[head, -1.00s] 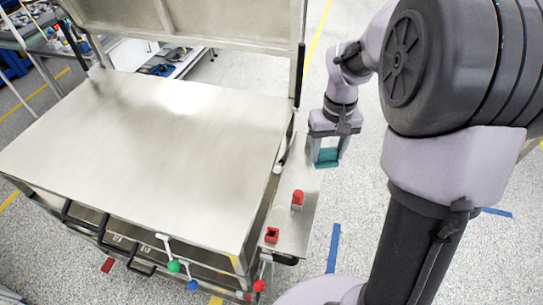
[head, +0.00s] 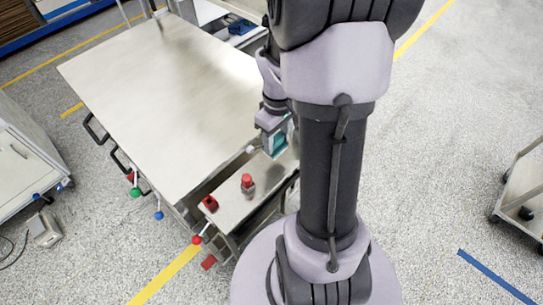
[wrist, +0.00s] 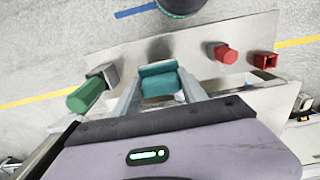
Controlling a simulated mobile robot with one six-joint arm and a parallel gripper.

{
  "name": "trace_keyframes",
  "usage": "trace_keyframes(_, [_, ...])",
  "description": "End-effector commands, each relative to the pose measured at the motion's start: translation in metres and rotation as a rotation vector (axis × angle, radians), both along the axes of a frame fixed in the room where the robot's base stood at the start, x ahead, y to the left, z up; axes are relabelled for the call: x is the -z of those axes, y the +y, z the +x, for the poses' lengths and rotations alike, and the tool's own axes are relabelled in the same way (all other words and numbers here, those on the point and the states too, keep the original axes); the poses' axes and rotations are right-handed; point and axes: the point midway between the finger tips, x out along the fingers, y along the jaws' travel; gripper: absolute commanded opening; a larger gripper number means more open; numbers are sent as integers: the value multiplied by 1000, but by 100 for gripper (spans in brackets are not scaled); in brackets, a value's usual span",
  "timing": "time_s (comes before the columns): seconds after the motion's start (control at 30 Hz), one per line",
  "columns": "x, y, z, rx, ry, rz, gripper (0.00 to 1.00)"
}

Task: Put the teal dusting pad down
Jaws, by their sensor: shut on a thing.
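The teal dusting pad (head: 280,140) is between the fingers of my gripper (head: 275,144), which is shut on it. In the wrist view the pad (wrist: 160,80) shows as a teal block between the two pale fingers. It is over the narrow metal side shelf (head: 230,208) of the cart. I cannot tell whether the pad touches the shelf. My arm hides part of the shelf's far end in the head view.
A red-topped piece (head: 247,181) and a red square socket (head: 209,203) stand on the shelf. A green-handled piece (wrist: 88,93) shows left of the pad in the wrist view. The large cart top (head: 150,95) is bare.

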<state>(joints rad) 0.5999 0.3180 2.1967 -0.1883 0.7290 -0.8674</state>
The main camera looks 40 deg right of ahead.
Motion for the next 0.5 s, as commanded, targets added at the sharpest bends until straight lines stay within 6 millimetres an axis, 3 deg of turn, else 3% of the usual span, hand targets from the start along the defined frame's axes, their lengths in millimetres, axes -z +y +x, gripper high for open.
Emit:
trace_keyframes(0.03, [15, 0, 0, -1, 1, 1, 12])
trace_keyframes(0.33, [63, 1, 0, -1, 1, 1, 12])
trace_keyframes(0.5, [62, 0, 1, 0, -1, -1, 12])
